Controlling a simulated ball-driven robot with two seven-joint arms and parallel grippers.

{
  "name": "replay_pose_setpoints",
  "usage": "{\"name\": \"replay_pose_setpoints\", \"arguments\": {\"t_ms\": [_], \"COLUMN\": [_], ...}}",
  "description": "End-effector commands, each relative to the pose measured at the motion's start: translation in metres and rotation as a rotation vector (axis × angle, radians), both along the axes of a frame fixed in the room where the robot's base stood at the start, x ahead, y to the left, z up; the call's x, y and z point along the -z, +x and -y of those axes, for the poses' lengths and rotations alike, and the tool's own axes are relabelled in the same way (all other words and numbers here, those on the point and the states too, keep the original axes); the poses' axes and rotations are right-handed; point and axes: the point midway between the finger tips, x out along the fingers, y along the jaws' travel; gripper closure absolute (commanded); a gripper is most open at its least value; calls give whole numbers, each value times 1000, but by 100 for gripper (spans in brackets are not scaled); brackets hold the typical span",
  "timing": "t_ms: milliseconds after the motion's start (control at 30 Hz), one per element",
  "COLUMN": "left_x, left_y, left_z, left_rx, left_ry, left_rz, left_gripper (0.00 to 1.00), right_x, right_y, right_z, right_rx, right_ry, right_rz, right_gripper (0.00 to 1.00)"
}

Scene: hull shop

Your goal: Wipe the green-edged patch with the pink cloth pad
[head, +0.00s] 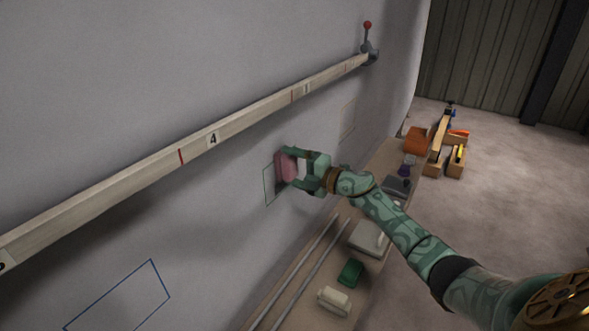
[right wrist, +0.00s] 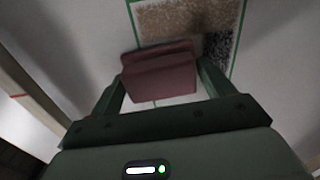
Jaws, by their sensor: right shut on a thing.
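My right gripper (head: 291,167) is shut on the pink cloth pad (head: 284,165) and holds it at the grey wall. In the right wrist view the pad (right wrist: 158,78) sits between the two fingers. The green-edged patch (head: 269,188) is a thin outline on the wall, partly hidden behind the pad and gripper. In the right wrist view the patch (right wrist: 185,18) shows brown speckles and a darker speckled area beyond the pad, inside a green border. I cannot tell whether the pad touches the wall. My left gripper is not in view.
A numbered wooden rail (head: 240,127) runs along the wall above the patch. A blue-edged outline (head: 118,296) is at lower left, a faint yellowish one (head: 348,118) farther along. Below, a bench holds two rods, a green block (head: 350,272) and a pale block (head: 334,301).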

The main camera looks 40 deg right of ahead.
Motion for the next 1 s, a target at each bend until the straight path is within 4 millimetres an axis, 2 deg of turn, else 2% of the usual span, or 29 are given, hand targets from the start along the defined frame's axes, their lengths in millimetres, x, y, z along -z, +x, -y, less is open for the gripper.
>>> {"name": "replay_pose_setpoints", "arguments": {"t_ms": [33,100,267,367,700,867,1000], "left_x": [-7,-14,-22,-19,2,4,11], "left_y": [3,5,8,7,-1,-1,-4], "left_z": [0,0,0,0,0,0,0], "left_rx": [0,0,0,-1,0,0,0], "left_ry": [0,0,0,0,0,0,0], "left_rz": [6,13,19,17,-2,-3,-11], "left_gripper": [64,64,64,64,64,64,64], "right_x": [-13,-22,-32,-27,8,10,21], "right_y": [0,0,1,1,0,0,-1], "right_z": [0,0,0,0,1,1,1], "right_rx": [-1,-1,-1,0,0,0,0], "right_ry": [0,1,-1,0,0,-1,0], "right_rz": [9,9,8,4,-1,1,-1], "right_gripper": [39,39,39,39,39,39,39]}}
